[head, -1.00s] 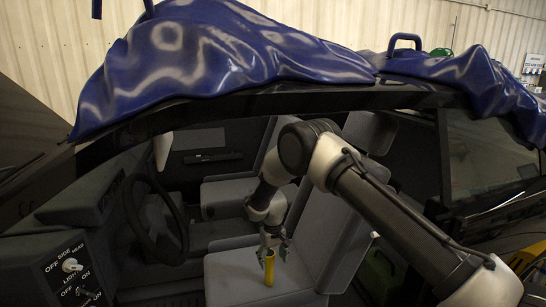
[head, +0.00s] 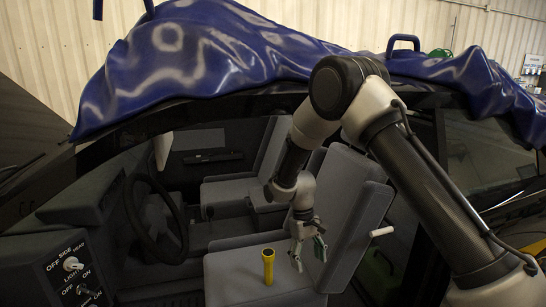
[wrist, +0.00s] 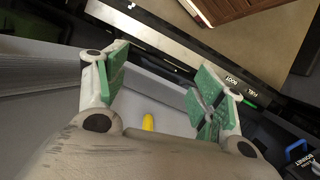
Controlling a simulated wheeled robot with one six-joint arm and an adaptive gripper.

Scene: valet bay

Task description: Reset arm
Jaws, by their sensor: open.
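My gripper (head: 308,258) is open and empty inside the car, above the near seat's cushion and close to its backrest. In the wrist view its two green-padded fingers (wrist: 160,98) are spread apart. A yellow cylinder (head: 268,266) stands upright on the seat cushion, to the left of my gripper and apart from it. Part of the yellow cylinder also shows in the wrist view (wrist: 148,122), low between the fingers; the rest of it is hidden behind my gripper's body.
The near seat's backrest (head: 345,205) rises right beside my gripper. The steering wheel (head: 155,220) and a switch panel (head: 75,275) are to the left. A blue cover (head: 200,50) is bunched over the roof, above the door opening that my arm passes through.

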